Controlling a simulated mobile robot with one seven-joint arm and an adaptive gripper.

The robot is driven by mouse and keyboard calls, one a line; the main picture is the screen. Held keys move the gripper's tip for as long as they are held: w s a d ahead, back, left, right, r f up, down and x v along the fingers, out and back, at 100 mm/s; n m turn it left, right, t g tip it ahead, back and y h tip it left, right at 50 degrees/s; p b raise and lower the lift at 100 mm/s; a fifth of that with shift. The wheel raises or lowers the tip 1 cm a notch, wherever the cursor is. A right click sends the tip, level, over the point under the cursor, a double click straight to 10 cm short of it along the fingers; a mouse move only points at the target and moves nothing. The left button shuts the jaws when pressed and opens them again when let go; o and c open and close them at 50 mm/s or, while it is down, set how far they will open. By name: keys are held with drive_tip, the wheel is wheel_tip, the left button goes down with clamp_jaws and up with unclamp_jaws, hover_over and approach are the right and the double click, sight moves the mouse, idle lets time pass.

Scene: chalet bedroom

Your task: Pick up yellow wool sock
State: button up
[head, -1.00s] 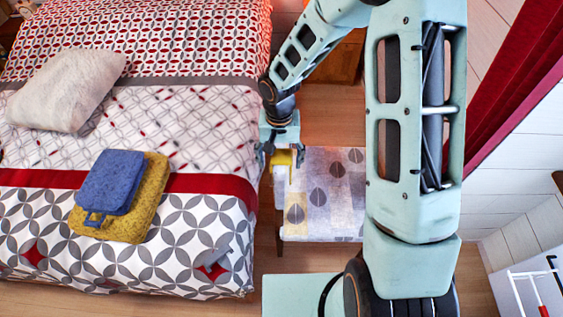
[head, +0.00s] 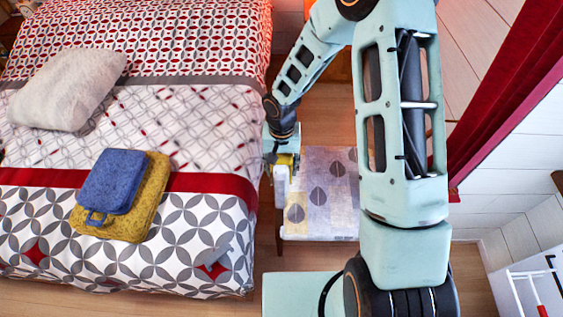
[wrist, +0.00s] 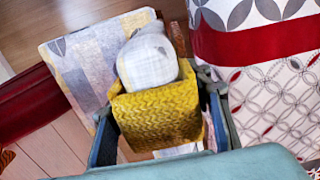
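The yellow wool sock (wrist: 158,115) shows in the wrist view as a thick knitted yellow piece between the two fingers of my gripper (wrist: 160,120), filling the gap from side to side. A rounded white plaid piece (wrist: 147,62) sits directly against its far edge; I cannot tell whether it is part of the sock. In the head view my gripper (head: 283,158) is at the bench's left edge, with the yellow piece (head: 287,160) in it and the white piece (head: 281,182) below. The gripper looks shut on the yellow sock; the far finger is partly hidden in the head view.
A patterned bench (head: 325,200) stands under and right of the gripper. The bed (head: 215,130) is close on the left, with folded blue (head: 112,180) and yellow (head: 152,195) cloths and a pale pillow (head: 68,90). A red curtain (head: 505,95) hangs at the right.

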drive_tip(key=c, duration=0.6)
drive_tip(key=shift+o, duration=0.2)
drive_tip(key=shift+r, duration=0.1)
wheel_tip(320, 180, up, 18)
drive_tip(key=f, duration=0.1)
drive_tip(key=d+r+p, duration=0.3)
drive_tip(key=d+p, duration=0.1)
drive_tip(key=d, duration=0.8)
drive_tip(key=shift+w+d, duration=0.35)
drive_tip(key=shift+d, duration=0.05)
